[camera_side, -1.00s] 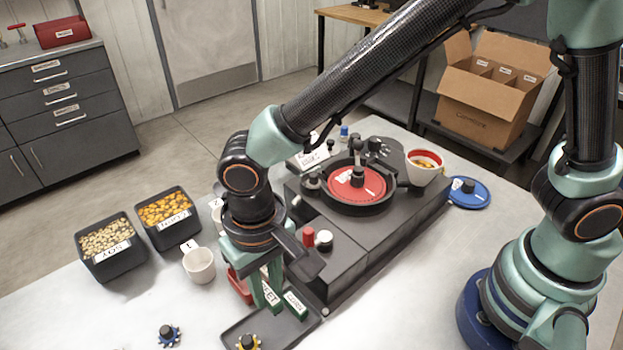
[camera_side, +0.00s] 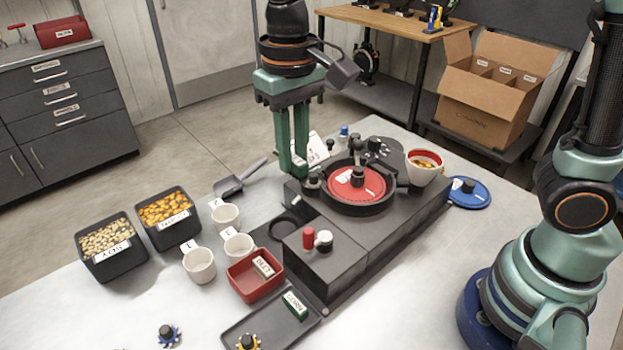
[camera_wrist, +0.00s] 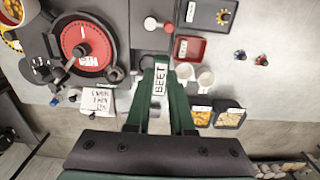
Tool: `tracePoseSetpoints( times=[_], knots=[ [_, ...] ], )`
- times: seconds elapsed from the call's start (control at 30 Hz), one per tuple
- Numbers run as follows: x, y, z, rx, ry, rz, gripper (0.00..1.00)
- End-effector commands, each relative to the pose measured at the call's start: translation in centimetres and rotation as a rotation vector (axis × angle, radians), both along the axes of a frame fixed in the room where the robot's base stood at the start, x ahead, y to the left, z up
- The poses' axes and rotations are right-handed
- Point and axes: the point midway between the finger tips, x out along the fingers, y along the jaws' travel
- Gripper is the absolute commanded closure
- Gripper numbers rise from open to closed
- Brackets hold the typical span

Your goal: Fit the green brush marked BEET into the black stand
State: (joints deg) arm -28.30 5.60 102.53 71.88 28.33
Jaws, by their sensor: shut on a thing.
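My gripper (camera_side: 292,164) is shut on the green brush marked BEET (camera_wrist: 158,78). The white BEET label shows between the fingers in the wrist view, and the fingers hide much of the brush. In the side view my gripper points down at the back left corner of the dark seed meter (camera_side: 350,235). A small black round mount (camera_side: 313,181) stands beside the black ring around the red disc (camera_side: 357,184). It may be the black stand, but I cannot tell for sure. The brush appears apart from it.
A green block marked CORN (camera_side: 295,305) lies on the dark tray (camera_side: 262,325). White cups (camera_side: 199,266), seed bins and a scoop (camera_side: 238,180) stand to the left. A red-rimmed cup (camera_side: 424,168) is right of the disc.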

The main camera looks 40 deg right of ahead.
Motion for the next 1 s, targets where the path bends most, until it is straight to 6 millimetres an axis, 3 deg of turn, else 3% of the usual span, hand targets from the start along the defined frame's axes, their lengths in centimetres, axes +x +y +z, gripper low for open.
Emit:
tracePoseSetpoints(
  times=[0.03,0.2,0.4,0.5,0.77,1.0],
  knots=[
    [1.0,-2.4,0.0,0.0,-0.001,-0.013,1.0],
    [2.8,-9.4,0.0,0.0,-0.001,-0.014,1.0],
    [3.1,-17.5,0.0,0.0,-0.001,-0.013,1.0],
    [2.8,-20.6,0.0,0.0,0.0,-0.01,1.0],
    [1.5,-25.9,0.0,0.0,0.0,-0.004,1.0],
    [1.6,-25.4,-4.2,0.001,0.005,0.002,1.0]
  ],
)
